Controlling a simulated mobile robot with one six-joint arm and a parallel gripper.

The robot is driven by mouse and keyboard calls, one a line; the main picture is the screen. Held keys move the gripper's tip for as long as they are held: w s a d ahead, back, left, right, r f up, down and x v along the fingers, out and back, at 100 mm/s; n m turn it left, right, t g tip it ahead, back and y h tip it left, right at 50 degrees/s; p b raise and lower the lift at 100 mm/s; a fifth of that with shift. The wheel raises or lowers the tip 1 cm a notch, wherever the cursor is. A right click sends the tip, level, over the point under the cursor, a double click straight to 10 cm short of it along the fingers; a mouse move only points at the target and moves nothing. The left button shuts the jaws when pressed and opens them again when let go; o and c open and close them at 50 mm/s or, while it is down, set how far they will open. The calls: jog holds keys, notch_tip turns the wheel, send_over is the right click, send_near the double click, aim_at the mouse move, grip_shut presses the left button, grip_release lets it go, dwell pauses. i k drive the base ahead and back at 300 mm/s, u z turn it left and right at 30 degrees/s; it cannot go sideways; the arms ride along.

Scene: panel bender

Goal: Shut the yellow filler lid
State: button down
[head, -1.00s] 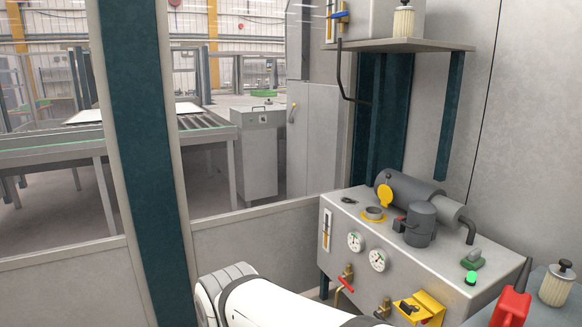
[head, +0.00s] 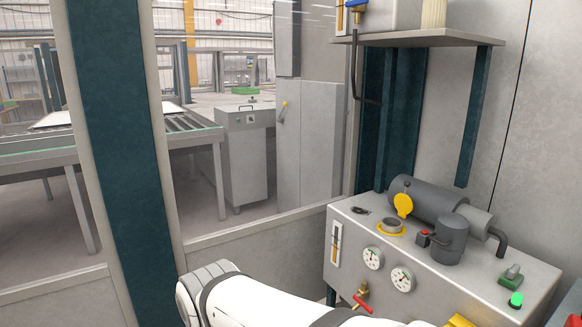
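The yellow filler lid (head: 403,205) stands raised, its round face showing, beside the filler opening on top of the grey tank unit (head: 345,215). The filler neck (head: 390,227) is a short grey cylinder on a yellow ring, and it is uncovered. My white arm reaches in from the bottom of the head view, in front of and left of the tank unit. My gripper is outside the picture.
A dark motor and pump (head: 449,240) stand right of the filler. Two gauges (head: 373,258), a red-handled valve (head: 363,302) and a green button (head: 516,300) are on the unit. A shelf (head: 420,40) overhangs behind it. A teal post (head: 112,150) and window frame stand left.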

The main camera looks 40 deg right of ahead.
aim_at(404, 205)
jog(key=u, duration=0.05)
jog(key=i, duration=2.05)
jog(key=z, duration=3.2)
jog(key=i, duration=1)
jog(key=z, duration=0.1)
